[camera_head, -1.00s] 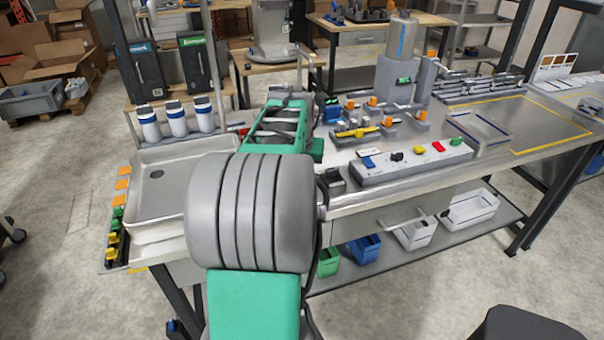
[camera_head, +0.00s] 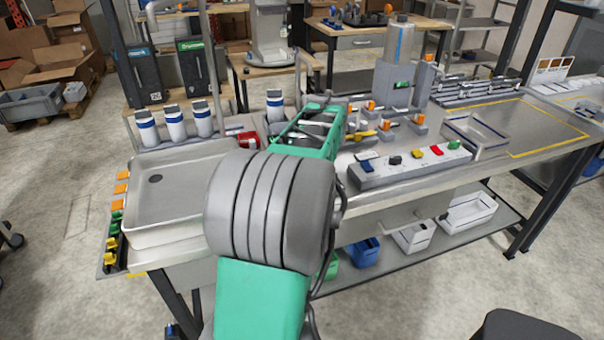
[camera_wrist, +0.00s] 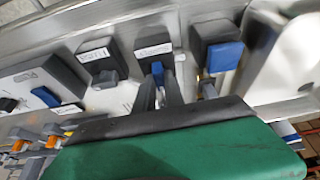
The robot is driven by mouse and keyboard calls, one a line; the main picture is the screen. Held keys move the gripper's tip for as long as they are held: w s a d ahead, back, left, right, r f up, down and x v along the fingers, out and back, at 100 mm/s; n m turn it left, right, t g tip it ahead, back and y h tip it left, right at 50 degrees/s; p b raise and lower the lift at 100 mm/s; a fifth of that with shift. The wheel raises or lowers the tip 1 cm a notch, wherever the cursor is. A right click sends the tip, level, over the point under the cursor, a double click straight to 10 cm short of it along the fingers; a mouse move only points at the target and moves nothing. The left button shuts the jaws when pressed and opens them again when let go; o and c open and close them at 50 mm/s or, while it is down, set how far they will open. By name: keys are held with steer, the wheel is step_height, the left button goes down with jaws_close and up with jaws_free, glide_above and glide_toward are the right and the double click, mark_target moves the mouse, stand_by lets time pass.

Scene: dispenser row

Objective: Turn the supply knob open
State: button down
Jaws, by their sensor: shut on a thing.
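In the wrist view, a small blue knob (camera_wrist: 157,70) sits on the front of a dark grey box (camera_wrist: 152,48) with a white label too blurred to read. My gripper (camera_wrist: 159,88) points at that box, and its two dark fingers are closed on the blue knob, one on each side. The fingers hide part of the knob, so its turned angle is hard to tell. In the head view my own arm hides the fingertips and the knob.
In the wrist view, a box with a dark knob (camera_wrist: 105,76) is to the left and one with a bigger blue part (camera_wrist: 223,57) to the right. In the head view, a control strip (camera_head: 410,165), grey tray (camera_head: 170,225) and white bottles (camera_head: 174,124) stand on the bench.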

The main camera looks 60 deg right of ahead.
steer(key=c, duration=1.4)
jaws_free()
steer(key=shift+c, duration=0.2)
steer(key=shift+r, duration=0.1)
steer(key=v, duration=0.7)
steer(key=shift+a+r, duration=0.15)
steer(key=shift+r, duration=0.1)
steer(key=shift+s, duration=0.15)
